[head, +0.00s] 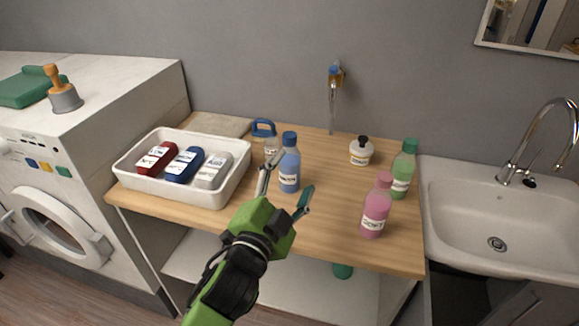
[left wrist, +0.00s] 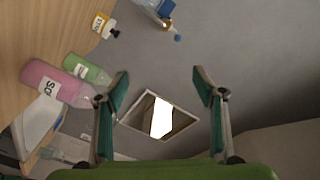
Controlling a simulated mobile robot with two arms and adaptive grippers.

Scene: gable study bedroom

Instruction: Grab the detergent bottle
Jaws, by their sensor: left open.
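A blue bottle (head: 289,168) with a darker blue cap stands upright on the wooden counter. Its label is too small to read surely, and I cannot tell which bottle is the detergent. A pink bottle (head: 375,210), labelled "SOFT", and a green bottle (head: 402,172) stand upright to the right. They also show in the left wrist view, pink (left wrist: 52,83) and green (left wrist: 86,69). My left gripper (head: 289,181) is open, its fingers either side of the blue bottle in the head view. The left wrist view shows nothing between the fingers (left wrist: 160,92) but wall and mirror behind.
A white tray (head: 222,199) with red, dark blue and grey containers sits on the counter (head: 310,230) at left. A small black-topped jar (head: 361,152) and a wall tap (head: 334,80) are behind. The washing machine (head: 100,150) is left, the sink (head: 495,215) right.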

